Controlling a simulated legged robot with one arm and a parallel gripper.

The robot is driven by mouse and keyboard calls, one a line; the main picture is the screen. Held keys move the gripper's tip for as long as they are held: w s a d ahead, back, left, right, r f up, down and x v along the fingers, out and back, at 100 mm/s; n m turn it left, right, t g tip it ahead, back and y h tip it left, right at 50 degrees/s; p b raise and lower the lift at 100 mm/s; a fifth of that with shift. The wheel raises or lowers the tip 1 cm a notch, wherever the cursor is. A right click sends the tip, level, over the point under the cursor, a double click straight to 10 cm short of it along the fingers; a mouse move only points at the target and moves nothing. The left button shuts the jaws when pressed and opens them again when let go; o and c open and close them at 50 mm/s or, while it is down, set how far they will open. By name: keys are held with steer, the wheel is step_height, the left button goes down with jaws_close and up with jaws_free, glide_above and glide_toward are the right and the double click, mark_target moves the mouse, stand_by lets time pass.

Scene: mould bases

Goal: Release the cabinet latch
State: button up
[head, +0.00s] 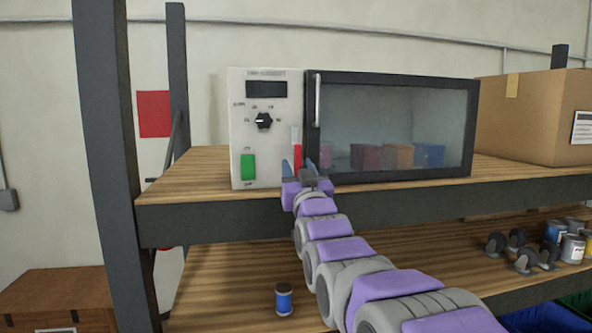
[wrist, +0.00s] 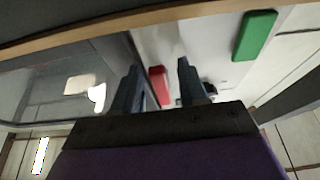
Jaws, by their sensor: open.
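The cabinet has a white control panel (head: 240,112) on its left and a dark-framed glass door (head: 395,90) on its right, which looks closed. A red latch (head: 297,155) sits low on the panel's right side, under a pale slot, beside the door frame. My gripper (head: 298,164) is open at the latch, with one finger on each side of it in the picture. In the wrist view the red latch (wrist: 160,84) shows between the two fingers of my gripper (wrist: 158,66). I cannot tell whether either finger touches it.
The panel also carries a green button (head: 248,167) and a black knob (head: 263,121). A vertical handle (head: 318,100) is on the door. A cardboard box (head: 535,115) stands right of the cabinet. A blue can (head: 284,299), casters (head: 525,258) and other cans are on the lower shelf.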

steer(key=v, duration=1.7)
steer(key=shift+b, duration=0.3)
steer(key=s+d+f+m+g+h+b, duration=0.1)
steer(key=s+d+f+g+h, duration=0.2)
steer(key=f, duration=0.6)
steer(key=s+d+f+g+b, duration=0.2)
steer(key=f+g, duration=0.2)
steer(key=f, duration=0.6)
steer(key=s+d+f+m+g+h+b, duration=0.1)
steer(key=s+d+f+g+h, duration=0.2)
steer(key=f, duration=0.6)
steer(key=s+d+f+g+b, duration=0.1)
steer(key=s+f+g, duration=0.3)
steer(key=s, duration=0.5)
steer(key=s+d+f+m+g+b, duration=0.1)
steer(key=s+d+f+g, duration=0.2)
steer(key=s, duration=0.6)
steer(key=s+d+f+g+b, duration=0.1)
steer(key=s+d+f+g, duration=0.1)
steer(key=s+f+g, duration=0.4)
steer(key=s+f, duration=0.1)
steer(key=s, duration=0.2)
steer(key=shift+f+b, duration=0.2)
steer(key=shift+b, duration=0.1)
